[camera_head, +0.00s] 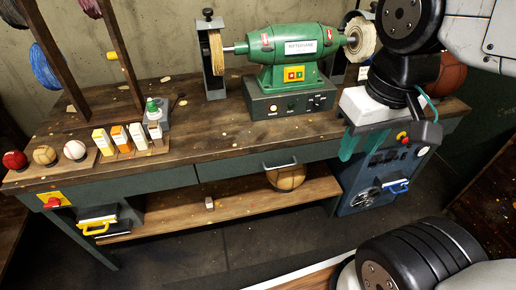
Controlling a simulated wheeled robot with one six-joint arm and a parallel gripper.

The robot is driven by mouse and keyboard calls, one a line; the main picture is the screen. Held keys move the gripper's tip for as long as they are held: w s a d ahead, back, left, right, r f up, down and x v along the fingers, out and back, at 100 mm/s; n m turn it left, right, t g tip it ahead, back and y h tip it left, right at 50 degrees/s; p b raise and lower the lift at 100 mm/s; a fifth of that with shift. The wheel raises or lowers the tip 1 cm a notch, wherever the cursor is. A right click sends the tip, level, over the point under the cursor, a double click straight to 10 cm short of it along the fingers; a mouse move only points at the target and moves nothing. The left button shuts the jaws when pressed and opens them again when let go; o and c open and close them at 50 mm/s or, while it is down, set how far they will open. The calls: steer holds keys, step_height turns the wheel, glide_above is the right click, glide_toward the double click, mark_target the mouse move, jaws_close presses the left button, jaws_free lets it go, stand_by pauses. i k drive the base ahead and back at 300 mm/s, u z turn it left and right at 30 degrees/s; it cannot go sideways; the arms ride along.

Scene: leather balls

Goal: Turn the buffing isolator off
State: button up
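A yellow plate with a red knob (54,201), which looks like an isolator switch, is on the front of the bench at the far left. The knob's setting is too small to read. The green buffing machine (290,55) stands on the bench at the back, with a yellow-framed switch (294,73) on its front and a grey control box (290,104) under it. My gripper (388,126) hangs from the arm at the right, over the bench's right end and well away from the red knob.
Several balls (44,155) and small boxes (118,138) stand at the bench's left. A blue-grey cabinet (375,180) with a fan and buttons stands at the right. The floor in front is clear.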

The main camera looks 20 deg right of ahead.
mark_target(53, 202)
steer(key=u, duration=1.45)
steer(key=k, duration=0.3)
